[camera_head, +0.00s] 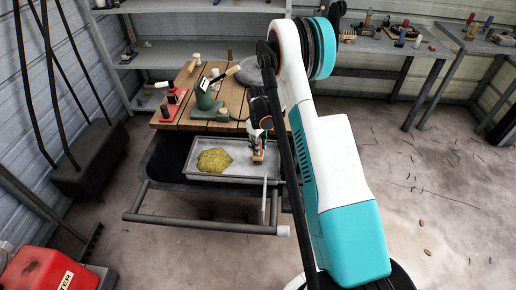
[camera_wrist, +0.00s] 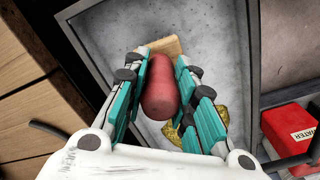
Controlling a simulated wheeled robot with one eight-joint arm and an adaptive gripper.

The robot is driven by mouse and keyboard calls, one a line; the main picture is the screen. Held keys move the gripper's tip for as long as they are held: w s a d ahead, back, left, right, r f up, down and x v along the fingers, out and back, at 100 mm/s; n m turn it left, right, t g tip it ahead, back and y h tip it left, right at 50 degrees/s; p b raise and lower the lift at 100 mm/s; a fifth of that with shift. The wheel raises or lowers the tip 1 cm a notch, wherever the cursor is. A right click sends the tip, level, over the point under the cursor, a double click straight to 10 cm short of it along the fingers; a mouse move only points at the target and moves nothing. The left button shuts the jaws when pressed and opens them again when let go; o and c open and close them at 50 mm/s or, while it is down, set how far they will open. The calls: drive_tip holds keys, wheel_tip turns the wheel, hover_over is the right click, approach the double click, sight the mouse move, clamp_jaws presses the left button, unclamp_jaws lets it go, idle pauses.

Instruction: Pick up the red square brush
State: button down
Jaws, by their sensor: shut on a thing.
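The red brush shows in the wrist view as a rounded red handle (camera_wrist: 160,92) with a tan block (camera_wrist: 168,46) at its far end. My gripper (camera_wrist: 161,66) has its teal fingers on both sides of the red handle and is shut on it. In the head view my gripper (camera_head: 258,138) points down at the right part of a grey metal tray (camera_head: 186,170), with the brush's tan block (camera_head: 258,157) below it. I cannot tell whether the block touches the tray floor. The bristles are hidden.
A yellow, grainy heap (camera_head: 214,160) lies in the tray, left of my gripper. Behind stands a wooden-topped cart (camera_head: 180,112) with a green tool (camera_head: 206,98) and other items. A red box (camera_head: 50,272) is at the lower left. Floor on the right is mostly clear.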

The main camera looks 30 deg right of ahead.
wheel_tip(320, 180, up, 19)
drive_tip(key=p, duration=0.4)
drive_tip(key=shift+p, duration=0.4)
drive_tip(key=shift+f, duration=0.1)
drive_tip(key=c, duration=2.1)
unclamp_jaws()
drive_tip(key=shift+c, duration=0.2)
clamp_jaws()
